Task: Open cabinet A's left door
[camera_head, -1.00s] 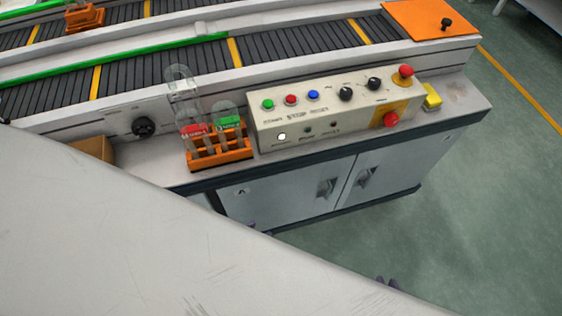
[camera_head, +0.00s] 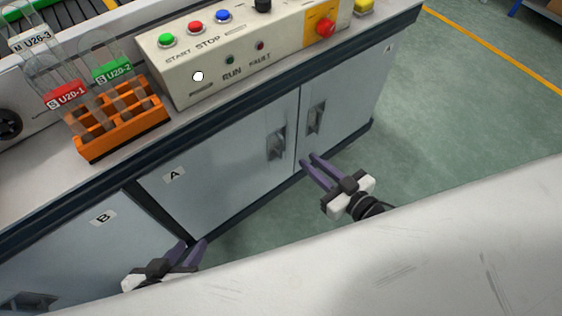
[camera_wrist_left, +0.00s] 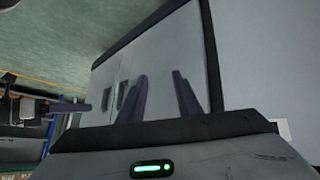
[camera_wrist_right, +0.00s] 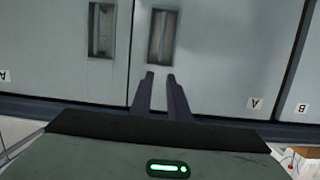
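Cabinet A's left door (camera_head: 225,165) is a shut grey panel marked A in the head view. Its recessed handle (camera_head: 276,145) is near its right edge and also shows in the right wrist view (camera_wrist_right: 162,38). My right gripper (camera_head: 309,161) is open and empty in front of cabinet A, and in the right wrist view its fingertips (camera_wrist_right: 160,77) point toward the left door's handle, just short of it in the picture. My left gripper (camera_head: 194,243) is open and empty, lower and to the left, near the border of cabinets A and B. It also shows in the left wrist view (camera_wrist_left: 160,77).
Cabinet A's right door (camera_head: 350,95), with its own handle (camera_head: 316,117), is shut. Cabinet B (camera_head: 90,245) stands to the left. Above are the control box (camera_head: 190,85) and an orange tube rack (camera_head: 125,137). Open green floor (camera_head: 450,120) lies to the right.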

